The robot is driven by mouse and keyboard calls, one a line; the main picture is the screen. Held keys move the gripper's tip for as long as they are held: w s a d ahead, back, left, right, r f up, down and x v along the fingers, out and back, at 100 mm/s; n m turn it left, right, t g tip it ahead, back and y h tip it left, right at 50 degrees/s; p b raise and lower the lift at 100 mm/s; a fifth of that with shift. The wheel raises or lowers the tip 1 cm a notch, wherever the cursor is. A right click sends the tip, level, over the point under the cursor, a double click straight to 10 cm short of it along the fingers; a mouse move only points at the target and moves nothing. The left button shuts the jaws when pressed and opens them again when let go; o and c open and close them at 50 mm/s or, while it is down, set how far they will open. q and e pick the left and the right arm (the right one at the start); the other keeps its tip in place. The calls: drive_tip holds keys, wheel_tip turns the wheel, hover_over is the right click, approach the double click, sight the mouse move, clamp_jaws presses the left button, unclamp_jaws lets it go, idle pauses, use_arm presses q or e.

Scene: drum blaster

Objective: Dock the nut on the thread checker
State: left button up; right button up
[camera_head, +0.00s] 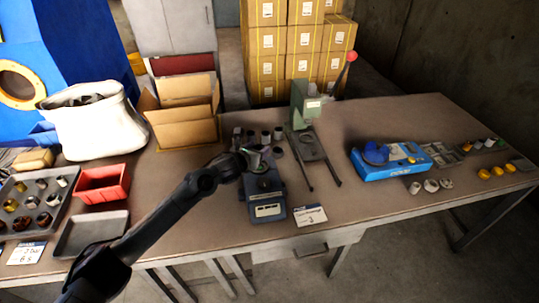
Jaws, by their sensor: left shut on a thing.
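My left arm reaches in from the lower left to the middle of the bench. My left gripper (252,158) is shut on what looks like the nut (257,162), a small grey-green ring partly hidden by the fingers. The gripper is over the back part of the thread checker (268,211), a dark grey-blue device with a white label on its front. I cannot tell whether the nut touches the checker's post, since both are small and overlap here. My right gripper is out of view.
A green hand press (303,112) with a red-knobbed lever stands behind right. Several small metal parts stand behind the checker. A label card (309,215) lies beside it. At left are a red bin (101,184), a grey tray (91,234) and a parts tray (62,212). A blue device (390,159) sits right.

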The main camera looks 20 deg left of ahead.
use_arm(q)
wheel_tip(320, 180, down, 6)
drive_tip(key=b, duration=0.4)
drive_tip(key=shift+r, duration=0.25)
idle(0.4)
clamp_jaws()
drive_tip(key=shift+s+a, duration=0.1)
drive_tip(key=shift+s, duration=0.05)
idle(0.4)
drive_tip(key=shift+f, duration=0.4)
idle(0.3)
drive_tip(key=shift+r, duration=0.35)
drive_tip(key=shift+r+p, duration=0.45)
